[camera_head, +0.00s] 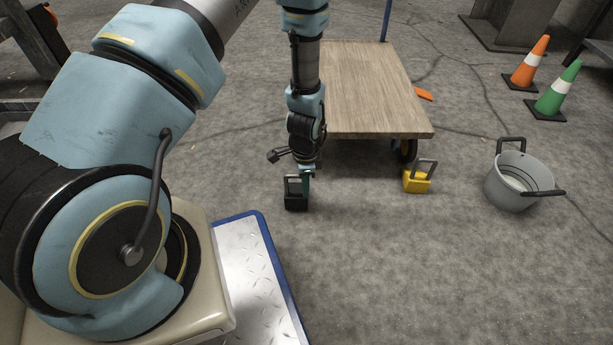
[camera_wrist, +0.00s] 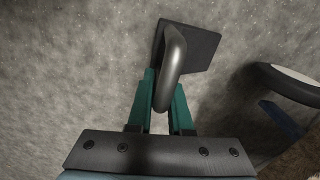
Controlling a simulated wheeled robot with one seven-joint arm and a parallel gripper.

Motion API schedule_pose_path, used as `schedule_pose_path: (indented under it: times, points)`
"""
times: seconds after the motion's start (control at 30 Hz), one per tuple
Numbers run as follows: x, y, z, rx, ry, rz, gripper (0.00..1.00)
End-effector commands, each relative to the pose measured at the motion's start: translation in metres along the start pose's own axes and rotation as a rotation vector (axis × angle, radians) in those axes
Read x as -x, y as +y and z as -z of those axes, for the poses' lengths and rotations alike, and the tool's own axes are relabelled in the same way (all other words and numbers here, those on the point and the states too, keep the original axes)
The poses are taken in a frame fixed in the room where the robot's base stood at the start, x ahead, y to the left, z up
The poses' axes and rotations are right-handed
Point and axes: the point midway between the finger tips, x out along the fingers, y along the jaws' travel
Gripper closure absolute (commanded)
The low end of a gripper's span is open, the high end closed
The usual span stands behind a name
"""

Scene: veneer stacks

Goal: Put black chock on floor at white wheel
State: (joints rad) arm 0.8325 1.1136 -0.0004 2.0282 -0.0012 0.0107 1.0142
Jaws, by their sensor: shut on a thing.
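The black chock (camera_head: 295,199) hangs from or stands below my gripper (camera_head: 306,172), left of the cart's near end in the head view. In the wrist view, the green fingers of my gripper (camera_wrist: 161,100) are shut on the handle of the black chock (camera_wrist: 196,44). I cannot tell whether its base touches the floor. The white wheel (camera_wrist: 298,73), with a dark tyre, is at the right in the wrist view, apart from the chock. In the head view my arm hides this wheel.
A wood-topped cart (camera_head: 375,90) stands behind my gripper. A yellow chock (camera_head: 417,183) sits at its dark right wheel (camera_head: 405,151). A grey bucket (camera_head: 513,186), an orange cone (camera_head: 524,70) and a green cone (camera_head: 553,96) stand at right.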

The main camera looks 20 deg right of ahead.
Motion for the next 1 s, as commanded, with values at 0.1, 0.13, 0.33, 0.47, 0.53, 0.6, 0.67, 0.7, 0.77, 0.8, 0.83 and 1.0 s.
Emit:
schedule_pose_path:
  times: [0.1,0.13,0.33,0.47,0.53,0.6,0.67,0.7,0.77,0.8,0.83,1.0]
  points:
    - [0.000,-0.019,0.004,0.002,0.003,0.005,1.00]
    - [0.001,-0.022,0.004,0.001,0.003,0.005,1.00]
    - [0.001,-0.040,0.006,0.003,0.003,0.006,1.00]
    - [0.000,-0.063,0.011,0.003,0.004,0.007,1.00]
    - [-0.005,-0.067,0.011,0.001,0.002,0.002,1.00]
    - [-0.009,-0.066,0.011,-0.001,0.001,0.001,1.00]
    - [-0.010,-0.066,0.011,0.000,0.001,0.002,1.00]
    - [-0.009,-0.066,0.011,0.000,0.001,0.002,1.00]
    - [-0.008,-0.066,0.011,0.001,0.001,0.002,1.00]
    - [-0.008,-0.066,0.011,0.001,0.001,0.002,1.00]
    - [-0.008,-0.066,0.011,0.001,0.001,0.002,1.00]
    - [-0.010,-0.066,0.011,0.000,0.001,0.002,1.00]
